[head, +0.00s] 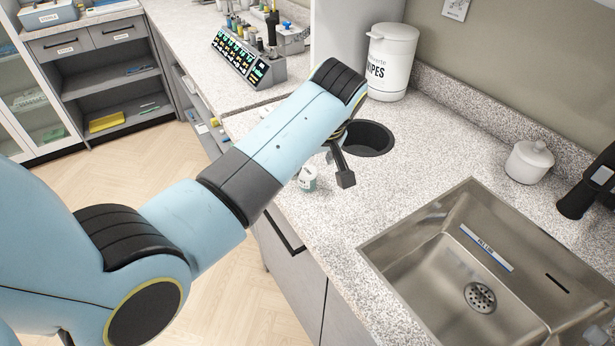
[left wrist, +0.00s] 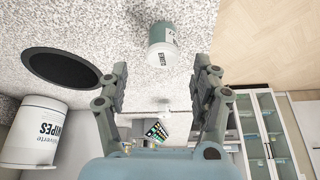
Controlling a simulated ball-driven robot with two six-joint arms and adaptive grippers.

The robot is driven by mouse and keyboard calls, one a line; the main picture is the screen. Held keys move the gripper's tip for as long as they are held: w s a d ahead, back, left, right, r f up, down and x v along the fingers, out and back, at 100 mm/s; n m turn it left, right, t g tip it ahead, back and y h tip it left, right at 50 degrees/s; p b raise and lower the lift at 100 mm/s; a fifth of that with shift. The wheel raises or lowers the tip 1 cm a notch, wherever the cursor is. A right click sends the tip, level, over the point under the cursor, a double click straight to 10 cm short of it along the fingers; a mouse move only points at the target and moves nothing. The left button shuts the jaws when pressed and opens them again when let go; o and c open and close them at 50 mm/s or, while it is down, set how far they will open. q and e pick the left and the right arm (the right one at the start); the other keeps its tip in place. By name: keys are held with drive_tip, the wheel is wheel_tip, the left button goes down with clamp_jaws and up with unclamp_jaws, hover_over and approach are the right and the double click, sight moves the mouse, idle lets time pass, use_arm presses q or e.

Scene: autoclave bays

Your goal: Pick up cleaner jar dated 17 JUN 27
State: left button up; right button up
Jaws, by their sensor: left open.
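A small jar (head: 308,178) with a white and grey-green body stands near the counter's front edge, left of my left gripper (head: 340,168) in the head view. In the left wrist view the jar (left wrist: 163,46) lies ahead of the gap between the fingers of my left gripper (left wrist: 162,68). Those fingers are spread wide and hold nothing. The jar's label print is too small to read a date. In the head view my arm hides part of the gripper. My right gripper is not in view.
A round dark opening (head: 370,138) in the counter lies beside the gripper. A white wipes tub (head: 391,62) stands behind it. A steel sink (head: 400,262) and a white lidded pot (head: 529,162) are to the right. A rack of labelled items (head: 247,60) stands further back.

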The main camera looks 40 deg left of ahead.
sight(307, 171)
use_arm(q)
drive_tip(key=x, duration=0.3)
drive_tip(key=shift+s+a+f+p, duration=0.1)
drive_tip(key=shift+a+f+p, duration=0.05)
drive_tip(key=shift+f+p, duration=0.25)
drive_tip(key=shift+a+f, duration=0.15)
drive_tip(key=shift+f, duration=0.3)
drive_tip(key=c, duration=1.2)
drive_tip(key=shift+c, duration=0.3)
drive_tip(key=shift+r, duration=0.2)
